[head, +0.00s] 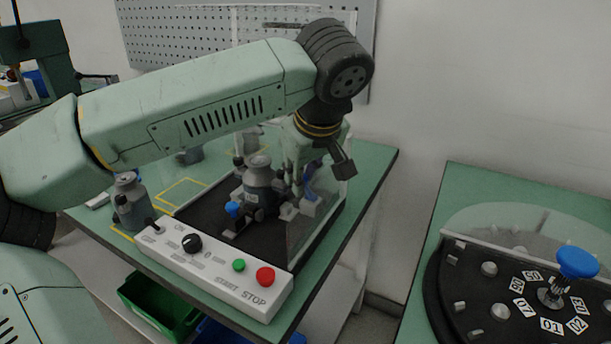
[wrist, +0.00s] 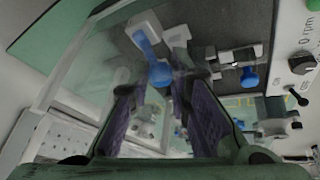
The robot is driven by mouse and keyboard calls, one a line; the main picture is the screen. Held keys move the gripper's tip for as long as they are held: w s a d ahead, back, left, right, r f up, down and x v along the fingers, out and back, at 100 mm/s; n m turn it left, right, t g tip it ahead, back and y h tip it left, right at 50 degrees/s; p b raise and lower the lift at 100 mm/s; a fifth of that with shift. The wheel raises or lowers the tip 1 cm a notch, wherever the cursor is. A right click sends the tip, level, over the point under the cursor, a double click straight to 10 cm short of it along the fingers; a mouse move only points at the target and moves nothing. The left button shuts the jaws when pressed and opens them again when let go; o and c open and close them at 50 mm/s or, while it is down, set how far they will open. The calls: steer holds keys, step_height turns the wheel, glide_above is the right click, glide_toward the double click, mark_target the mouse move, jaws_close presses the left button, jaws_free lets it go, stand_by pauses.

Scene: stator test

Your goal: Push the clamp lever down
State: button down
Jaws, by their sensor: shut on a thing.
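The clamp lever, with a blue handle (wrist: 148,46), stands on a light grey clamp block at the right side of the test bed. In the head view the blue lever (head: 309,184) shows just beside my fingers, partly hidden by them. My gripper (head: 298,192) reaches down over the clamp. In the wrist view my gripper (wrist: 163,82) has its two purple-padded fingers on either side of the lever's blue end, shut on it. The exact contact is partly blurred. A grey stator unit (head: 258,183) stands upright left of my fingers.
A second blue knob (head: 232,209) sits at the stator's front left. A white control panel (head: 212,265) with a black dial, green START and red STOP buttons runs along the front. A clear guard panel (head: 312,229) stands close to my gripper. Another bench is at right.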

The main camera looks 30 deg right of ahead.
steer(key=c, duration=1.7)
jaws_free()
steer(key=v, duration=1.2)
